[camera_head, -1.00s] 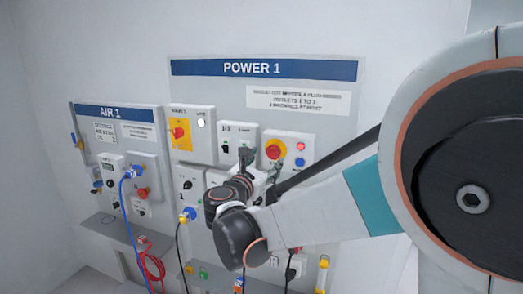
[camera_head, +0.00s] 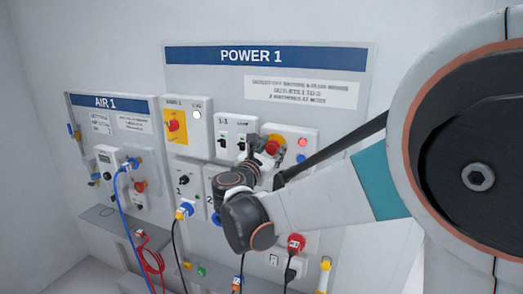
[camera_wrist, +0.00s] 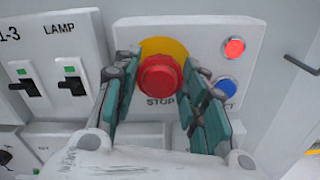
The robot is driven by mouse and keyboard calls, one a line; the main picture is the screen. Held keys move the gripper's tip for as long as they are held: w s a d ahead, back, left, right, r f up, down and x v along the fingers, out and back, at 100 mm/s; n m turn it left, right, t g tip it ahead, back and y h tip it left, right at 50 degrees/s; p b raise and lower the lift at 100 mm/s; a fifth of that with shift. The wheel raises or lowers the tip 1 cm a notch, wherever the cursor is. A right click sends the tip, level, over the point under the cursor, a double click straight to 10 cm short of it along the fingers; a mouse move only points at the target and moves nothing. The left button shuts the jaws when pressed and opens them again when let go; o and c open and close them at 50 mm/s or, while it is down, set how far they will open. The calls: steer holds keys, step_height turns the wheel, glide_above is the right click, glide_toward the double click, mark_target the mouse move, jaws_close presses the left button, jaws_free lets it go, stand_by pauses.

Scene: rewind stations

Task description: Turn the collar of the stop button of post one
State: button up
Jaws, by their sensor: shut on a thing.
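The stop button (camera_wrist: 158,75) is a red mushroom head with a red collar around it on a yellow disc (camera_wrist: 165,47), on a light grey box marked STOP in the wrist view. In the head view the red stop button (camera_head: 272,147) shows partly behind my arm's end. My gripper (camera_wrist: 162,88) has its teal-padded fingers on both sides of the red button and is shut on it. Whether the pads press on the collar or the head, I cannot tell. The button's side edges are partly hidden by the fingers.
A red lamp (camera_wrist: 235,49) and a blue button (camera_wrist: 226,88) sit right of the stop button, the blue one close to the right finger. Lamp switches (camera_wrist: 74,83) are to the left. The AIR 1 panel (camera_head: 110,104) with blue and red hoses stands further left.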

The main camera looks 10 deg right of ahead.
steer(key=shift+m, duration=0.3)
steer(key=m, duration=0.3)
steer(key=shift+m, duration=1.7)
steer(key=o, duration=1.1)
steer(key=shift+c, duration=0.2)
